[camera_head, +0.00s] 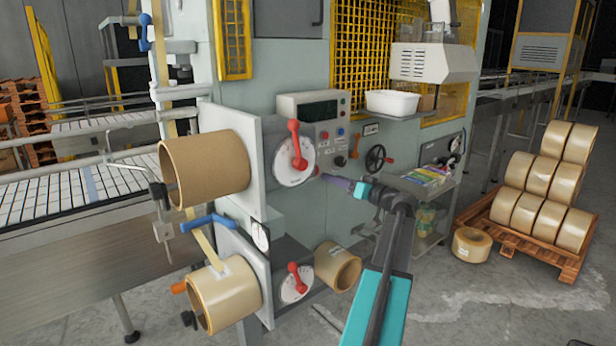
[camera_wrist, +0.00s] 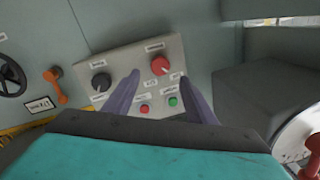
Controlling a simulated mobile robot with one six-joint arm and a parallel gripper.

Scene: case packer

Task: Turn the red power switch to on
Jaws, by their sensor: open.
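The red power switch appears to be the round red knob (camera_wrist: 160,65) on the grey control panel (camera_wrist: 133,62) in the wrist view. It also shows small and low on the panel in the head view (camera_head: 324,153). Its markings are too small to read. My gripper (camera_wrist: 160,78) is open, with its two purple fingers pointing at the panel. The red knob appears between the fingertips in the picture, and I see no contact. In the head view my gripper (camera_head: 336,182) is in front of and just below the panel.
A black knob (camera_wrist: 101,83), a small red button (camera_wrist: 145,109) and a green button (camera_wrist: 172,101) share the panel. A dial with a red lever (camera_head: 294,146) is left of it. A black handwheel (camera_head: 376,158) and orange lever (camera_wrist: 55,85) are on the other side.

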